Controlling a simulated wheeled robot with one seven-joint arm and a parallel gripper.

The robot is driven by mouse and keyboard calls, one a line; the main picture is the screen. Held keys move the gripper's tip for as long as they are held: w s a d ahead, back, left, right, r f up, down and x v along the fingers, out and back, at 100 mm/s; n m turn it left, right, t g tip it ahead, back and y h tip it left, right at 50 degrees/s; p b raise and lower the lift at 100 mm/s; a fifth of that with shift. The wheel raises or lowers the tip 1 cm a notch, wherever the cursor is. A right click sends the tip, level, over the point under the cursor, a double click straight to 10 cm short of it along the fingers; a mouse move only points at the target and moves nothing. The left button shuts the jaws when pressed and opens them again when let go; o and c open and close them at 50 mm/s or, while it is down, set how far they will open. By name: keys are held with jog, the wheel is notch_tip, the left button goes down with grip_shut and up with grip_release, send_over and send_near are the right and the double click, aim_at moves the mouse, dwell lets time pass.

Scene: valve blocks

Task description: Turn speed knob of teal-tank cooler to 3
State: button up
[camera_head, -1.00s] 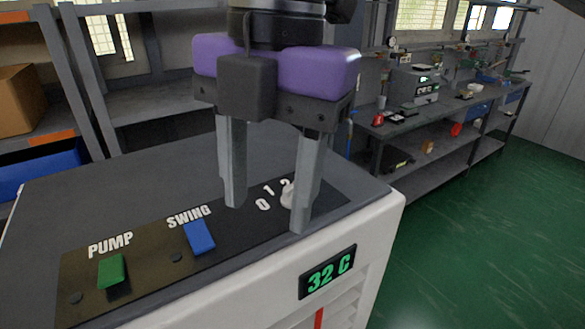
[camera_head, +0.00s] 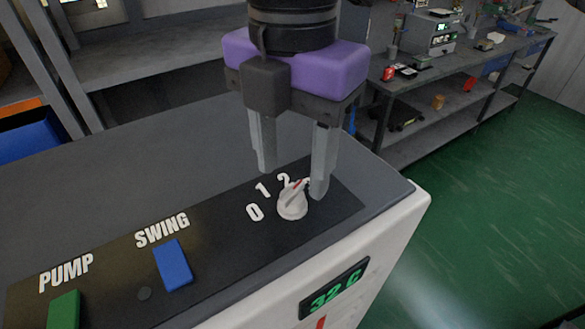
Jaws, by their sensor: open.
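The speed knob (camera_head: 291,204) is a white dial with a red mark, on the black panel of the cooler (camera_head: 120,150). Its mark points up and right, close to where the 3 would be, which my right finger partly hides. The numbers 0, 1 and 2 (camera_head: 283,180) show around it. My gripper (camera_head: 292,183) is open, with its fingers pointing down. The left finger is behind the knob and the right finger is at its right side. I cannot tell whether either finger touches it. The teal tank is not visible.
The blue SWING switch (camera_head: 173,265) and green PUMP switch (camera_head: 65,312) sit left of the knob. A display reading 32 C (camera_head: 334,288) is on the cooler's white front. A workbench (camera_head: 440,75) stands behind at right; green floor (camera_head: 490,200) is clear.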

aim_at(293, 190)
jog(key=shift+f+p, duration=0.3)
jog(key=shift+f, duration=1.3)
jog(key=shift+c, duration=0.2)
grip_shut()
